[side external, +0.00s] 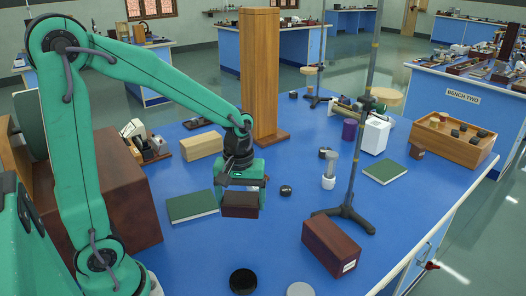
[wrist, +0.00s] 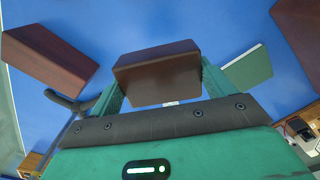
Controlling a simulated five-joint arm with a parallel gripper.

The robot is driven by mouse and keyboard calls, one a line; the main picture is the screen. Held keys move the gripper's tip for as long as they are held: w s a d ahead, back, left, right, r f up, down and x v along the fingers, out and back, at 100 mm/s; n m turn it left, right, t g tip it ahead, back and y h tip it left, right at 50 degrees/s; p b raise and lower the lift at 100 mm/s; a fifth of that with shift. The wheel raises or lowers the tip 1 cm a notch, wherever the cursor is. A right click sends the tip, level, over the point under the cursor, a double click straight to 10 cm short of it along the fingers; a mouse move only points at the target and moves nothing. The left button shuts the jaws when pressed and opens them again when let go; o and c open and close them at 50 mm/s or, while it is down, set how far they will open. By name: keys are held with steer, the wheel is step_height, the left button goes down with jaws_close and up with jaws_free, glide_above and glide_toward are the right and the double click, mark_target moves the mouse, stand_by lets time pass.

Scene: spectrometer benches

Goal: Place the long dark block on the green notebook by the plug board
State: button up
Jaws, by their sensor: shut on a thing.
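My gripper (side external: 240,197) is shut on a dark brown block (side external: 240,206), which also fills the jaws in the wrist view (wrist: 158,72). The block looks held above the blue bench, just right of one green notebook (side external: 192,206). That notebook shows right of the block in the wrist view (wrist: 249,68). A second green notebook (side external: 385,172) lies further right, in front of a wooden box with dark knobs (side external: 455,138). Both notebooks look bare. I cannot tell for sure which fitting is the plug board.
A larger dark red-brown box (side external: 330,245) with a white label lies front right. A retort stand (side external: 345,215) rises behind it. A tall wooden column (side external: 259,75) and a pale wooden block (side external: 202,145) stand behind my gripper. A black round dish (side external: 243,281) sits in front.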

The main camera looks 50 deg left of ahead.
steer(key=s+a+r+n, duration=0.1)
steer(key=s+a+n, duration=0.2)
steer(key=a+n, duration=0.5)
steer(key=shift+a, duration=0.95)
glide_above(192, 203)
step_height(192, 203, down, 7)
steer(key=shift+r, duration=0.1)
steer(key=shift+f, duration=2)
steer(key=shift+f, duration=0.1)
steer(key=o, duration=0.9)
steer(key=shift+o, duration=0.2)
step_height(192, 203, up, 12)
